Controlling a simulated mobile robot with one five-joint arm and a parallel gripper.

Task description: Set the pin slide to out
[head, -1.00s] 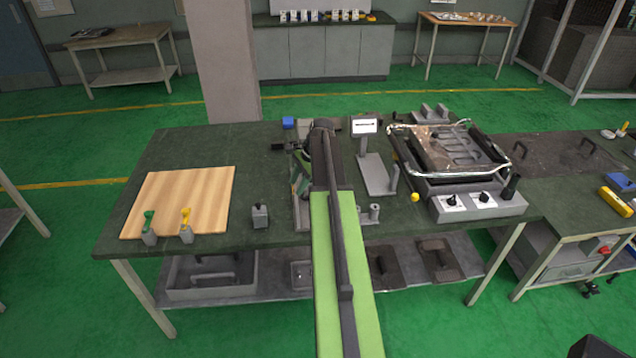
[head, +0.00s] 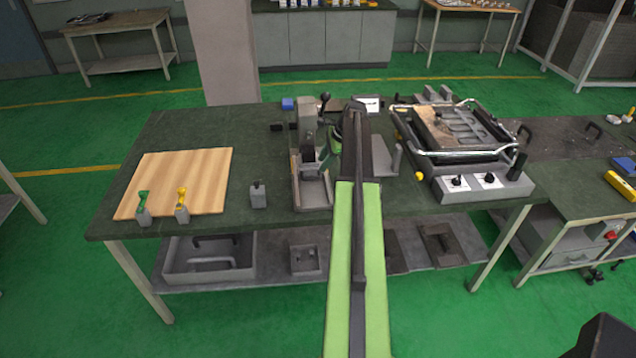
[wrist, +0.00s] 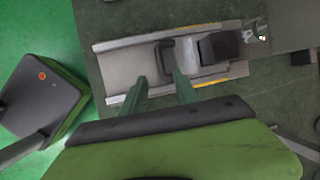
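What looks like the pin slide is a grey carriage with a dark block (wrist: 218,47) and a dark loop handle (wrist: 166,54) on a pale metal track (wrist: 120,66) in the wrist view. The track also shows in the head view as a tray (head: 313,190) at the foot of a grey upright fixture (head: 307,117). My gripper (wrist: 160,82) is open, its two green fingers apart. The fingertips are at the near side of the handle, the right one overlapping its end in the picture; I cannot tell if they touch. My arm hides part of the fixture's right side.
Left of the fixture are a small grey switch box (head: 258,194) and a wooden board (head: 185,178) with green and yellow levers. To the right is a heating unit (head: 460,135) with a chrome frame and knobs.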

